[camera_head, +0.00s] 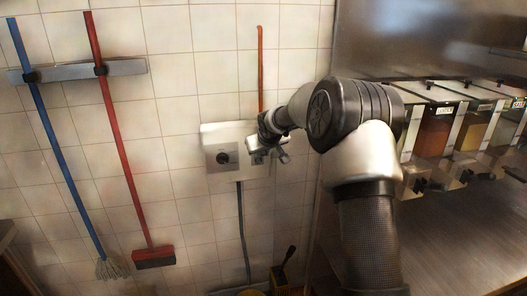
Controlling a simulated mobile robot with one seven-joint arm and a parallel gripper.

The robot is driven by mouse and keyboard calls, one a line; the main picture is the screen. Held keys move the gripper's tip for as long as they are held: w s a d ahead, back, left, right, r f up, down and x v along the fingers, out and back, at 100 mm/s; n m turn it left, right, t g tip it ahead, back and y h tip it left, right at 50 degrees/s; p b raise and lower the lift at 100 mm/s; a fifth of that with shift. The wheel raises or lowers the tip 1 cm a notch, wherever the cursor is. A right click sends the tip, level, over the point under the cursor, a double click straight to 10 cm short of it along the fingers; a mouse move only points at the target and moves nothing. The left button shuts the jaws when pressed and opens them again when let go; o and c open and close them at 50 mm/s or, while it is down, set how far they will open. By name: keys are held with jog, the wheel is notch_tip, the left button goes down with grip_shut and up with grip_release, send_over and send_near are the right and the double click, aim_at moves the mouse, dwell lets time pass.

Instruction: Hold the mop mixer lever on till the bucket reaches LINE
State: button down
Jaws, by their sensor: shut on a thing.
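The mop mixer is a pale steel panel (212,137) on the tiled wall, left of centre, with a round black knob on its left half. My gripper (262,147) is at the panel's right half and is shut on the lever there. The lever itself is mostly hidden by the gripper, so its angle cannot be told. A grey hose (243,225) hangs from the panel down to the floor.
A copper pipe (260,70) runs up the wall above the panel. A blue-handled mop (55,145) and a red-handled brush (118,150) hang at left. A yellow thing with a black handle (287,262) stands low beside the bucket. A steel counter (465,230) with dispensers fills the right.

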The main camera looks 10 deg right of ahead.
jog(key=shift+r, duration=0.1)
jog(key=c, duration=1.6)
grip_release()
jog(key=shift+o, duration=0.2)
jog(key=b+v, duration=0.1)
jog(key=v, duration=1.6)
jog(key=shift+r, duration=0.15)
